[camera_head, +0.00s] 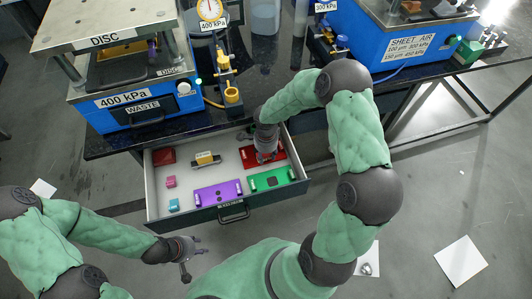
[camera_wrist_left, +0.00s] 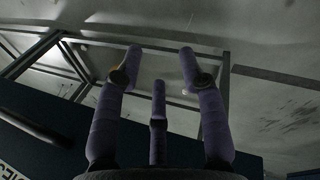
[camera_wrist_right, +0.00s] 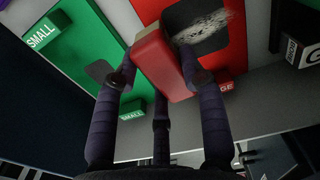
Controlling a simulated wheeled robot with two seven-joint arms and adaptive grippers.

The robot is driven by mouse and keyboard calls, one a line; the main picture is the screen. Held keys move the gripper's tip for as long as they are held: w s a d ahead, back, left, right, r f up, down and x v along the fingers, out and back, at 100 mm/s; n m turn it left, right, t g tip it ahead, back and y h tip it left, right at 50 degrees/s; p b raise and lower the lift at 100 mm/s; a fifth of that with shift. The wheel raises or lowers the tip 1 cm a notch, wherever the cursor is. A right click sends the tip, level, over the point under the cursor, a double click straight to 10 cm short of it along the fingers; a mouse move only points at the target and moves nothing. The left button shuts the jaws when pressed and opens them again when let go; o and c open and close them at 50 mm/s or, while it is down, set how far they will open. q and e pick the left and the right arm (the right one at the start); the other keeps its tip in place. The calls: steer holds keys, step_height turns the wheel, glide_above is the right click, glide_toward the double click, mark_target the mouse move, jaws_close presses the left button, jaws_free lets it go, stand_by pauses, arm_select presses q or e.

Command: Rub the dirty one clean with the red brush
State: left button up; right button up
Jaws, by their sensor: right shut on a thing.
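My right gripper (camera_head: 265,155) reaches into the open drawer, over the red plate (camera_head: 279,153). In the right wrist view it is shut on the red brush (camera_wrist_right: 160,60), a red block. The brush is beside a pale grey smudge (camera_wrist_right: 205,25) on the dark pad of the red plate (camera_wrist_right: 235,50); I cannot tell whether it touches. A green plate (camera_head: 272,181) and a purple plate (camera_head: 217,194) lie nearer the drawer front; no smudge shows on them. My left gripper (camera_head: 186,255) is open and empty outside the drawer, with nothing between its fingers.
The drawer (camera_head: 232,211) also holds a dark red piece (camera_head: 163,156), a yellow-and-black piece (camera_head: 206,159), a pink block (camera_head: 171,182) and a cyan block (camera_head: 174,205). A blue press (camera_head: 130,115) stands on the bench behind it.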

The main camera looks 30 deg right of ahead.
steer(key=shift+f+b, duration=1)
steer(key=shift+b, duration=0.15)
stand_by(0.8)
steer(key=shift+w, duration=0.1)
